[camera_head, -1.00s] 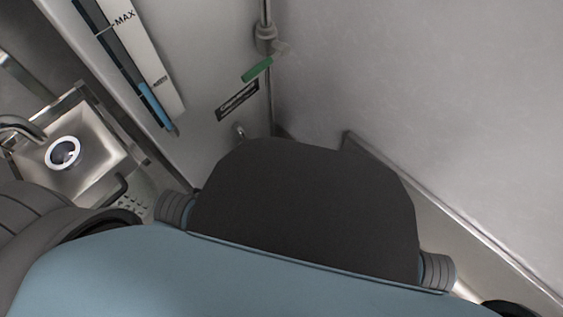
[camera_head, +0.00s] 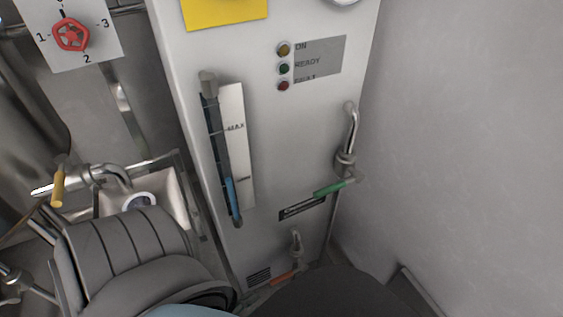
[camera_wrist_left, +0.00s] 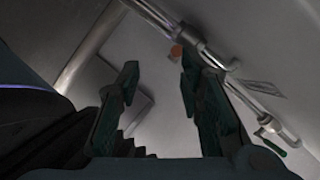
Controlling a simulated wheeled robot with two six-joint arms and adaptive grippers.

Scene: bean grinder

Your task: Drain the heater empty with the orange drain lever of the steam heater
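The white steam heater (camera_head: 265,150) stands in the middle of the head view. Its orange drain lever (camera_head: 286,277) sits low on the front under a short bent pipe, partly hidden by my dark body. The sight gauge (camera_head: 222,150) shows blue liquid in its lower part, well below the MAX mark. In the left wrist view my left gripper (camera_wrist_left: 158,76) is open and empty, fingers apart. A small orange spot (camera_wrist_left: 176,51), probably the lever, shows beyond the right finger's tip, beside a metal pipe. In the head view only my grey ribbed left arm shows; my right gripper is out of view.
A green lever (camera_head: 333,188) sits on a pipe above the orange one; it also shows in the left wrist view (camera_wrist_left: 272,138). A small sink (camera_head: 165,190), a yellow-handled tap (camera_head: 57,187) and a red valve wheel (camera_head: 70,35) are left. A plain wall (camera_head: 460,130) bounds the right.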

